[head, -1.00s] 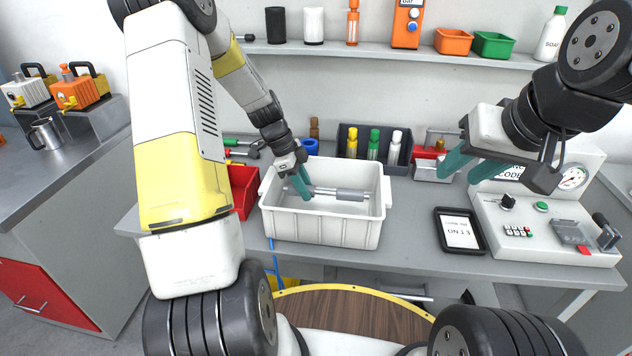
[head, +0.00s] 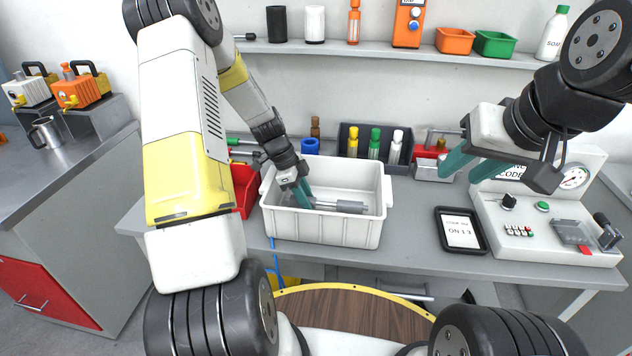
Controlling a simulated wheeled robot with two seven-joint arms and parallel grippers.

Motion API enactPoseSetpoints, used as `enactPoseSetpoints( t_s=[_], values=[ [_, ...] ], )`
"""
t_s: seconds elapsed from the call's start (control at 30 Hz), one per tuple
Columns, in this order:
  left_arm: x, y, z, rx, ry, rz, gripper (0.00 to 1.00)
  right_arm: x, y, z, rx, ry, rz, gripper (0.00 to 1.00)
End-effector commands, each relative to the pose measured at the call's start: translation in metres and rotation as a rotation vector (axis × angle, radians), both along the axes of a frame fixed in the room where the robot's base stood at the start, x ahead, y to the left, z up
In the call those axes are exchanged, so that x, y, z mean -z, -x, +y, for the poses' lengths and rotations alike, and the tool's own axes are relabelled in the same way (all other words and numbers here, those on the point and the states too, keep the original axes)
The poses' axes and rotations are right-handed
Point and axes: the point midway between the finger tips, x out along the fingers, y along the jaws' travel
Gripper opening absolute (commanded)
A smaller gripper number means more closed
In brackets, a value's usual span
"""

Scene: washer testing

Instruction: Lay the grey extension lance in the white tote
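The grey extension lance (head: 348,207) is inside the white tote (head: 322,232), low between its walls, with its thick grey end toward the right. My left gripper (head: 302,196) reaches down into the tote's left half, and its teal fingers are shut on the lance near its left end. The fingers partly cover that end, and I cannot tell whether the lance touches the tote floor. My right gripper (head: 472,170) is open and empty, above the bench between the tote and the test panel.
A red bin (head: 244,190) stands close left of the tote. A dark rack of coloured nozzles (head: 374,146) is behind it. A tablet (head: 461,231) and the test panel (head: 545,225) lie to the right. The bench between tote and tablet is clear.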

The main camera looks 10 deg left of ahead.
Motion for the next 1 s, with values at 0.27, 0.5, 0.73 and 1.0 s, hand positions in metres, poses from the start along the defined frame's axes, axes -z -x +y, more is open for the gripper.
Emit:
enactPoseSetpoints(
  t_s=[0.27,0.5,0.73,1.0],
  values=[
    [0.000,0.000,0.000,0.001,0.000,0.000,0.48,0.000,0.000,0.000,0.000,0.000,0.000,0.38],
    [-0.008,-0.001,0.000,0.002,-0.001,-0.003,0.48,0.000,0.000,0.000,0.000,0.000,0.000,0.38],
    [-0.047,-0.001,0.015,-0.001,-0.002,-0.006,0.48,0.000,0.000,0.000,0.000,0.000,0.000,0.38],
    [-0.100,0.000,0.037,-0.002,-0.002,-0.004,0.48,0.000,0.000,0.000,0.000,0.000,0.000,0.38]
  ],
)
